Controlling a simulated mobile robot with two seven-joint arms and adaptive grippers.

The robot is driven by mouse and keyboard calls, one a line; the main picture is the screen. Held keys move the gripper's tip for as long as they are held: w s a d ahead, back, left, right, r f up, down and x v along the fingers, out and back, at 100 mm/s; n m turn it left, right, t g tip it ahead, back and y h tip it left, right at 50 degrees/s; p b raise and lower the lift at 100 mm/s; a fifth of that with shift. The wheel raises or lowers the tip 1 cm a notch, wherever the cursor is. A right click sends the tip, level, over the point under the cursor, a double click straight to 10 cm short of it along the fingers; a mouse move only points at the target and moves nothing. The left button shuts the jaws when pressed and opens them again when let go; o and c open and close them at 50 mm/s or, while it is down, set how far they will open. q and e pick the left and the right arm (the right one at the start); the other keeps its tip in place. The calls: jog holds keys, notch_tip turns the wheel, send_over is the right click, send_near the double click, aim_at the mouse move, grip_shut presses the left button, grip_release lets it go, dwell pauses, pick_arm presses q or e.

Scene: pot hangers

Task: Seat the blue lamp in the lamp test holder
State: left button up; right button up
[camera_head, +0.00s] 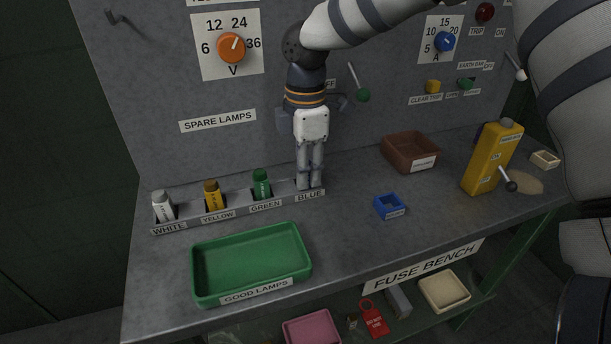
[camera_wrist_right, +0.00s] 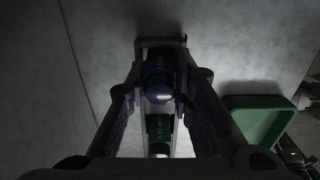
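My right gripper (camera_head: 311,184) points down at the BLUE slot, the right end of the spare-lamp rack (camera_head: 238,210). In the head view its fingers hide the blue lamp. In the right wrist view the blue lamp (camera_wrist_right: 159,88) stands in the rack's end slot, between the two fingers (camera_wrist_right: 160,100). The fingers are close on both sides of it; I cannot tell whether they press on it. I cannot make out the lamp test holder; part of the panel behind the right arm is hidden. My left gripper is not in view.
White (camera_head: 162,206), yellow (camera_head: 211,194) and green (camera_head: 261,184) lamps stand left in the rack. A green GOOD LAMPS tray (camera_head: 250,231) lies in front.

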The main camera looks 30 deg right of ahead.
grip_shut()
